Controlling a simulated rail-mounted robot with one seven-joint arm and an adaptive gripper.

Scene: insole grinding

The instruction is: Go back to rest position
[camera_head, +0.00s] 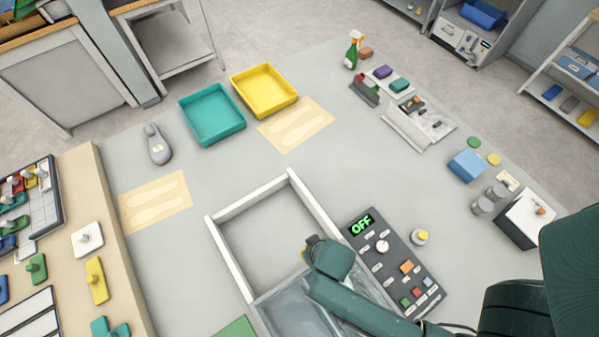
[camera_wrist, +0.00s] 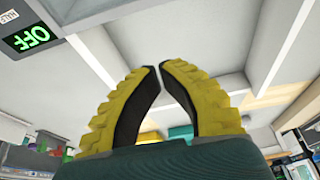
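My gripper (camera_head: 311,243) is over the right part of a white-walled open frame (camera_head: 222,250), beside the control panel (camera_head: 392,262). In the wrist view its two yellow fingers with black pads come together at their tips (camera_wrist: 155,68), with only a thin gap and nothing held between them. My teal arm reaches in from the lower right and hides part of the frame and panel. The panel's display reads OFF in green; it also shows in the wrist view (camera_wrist: 28,38).
A teal tray (camera_head: 212,140) and a yellow tray (camera_head: 293,98) stand behind the frame. Bottles, blocks and a blue box (camera_head: 467,165) line the right side. A tan board (camera_head: 115,255) holds coloured handled pieces.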

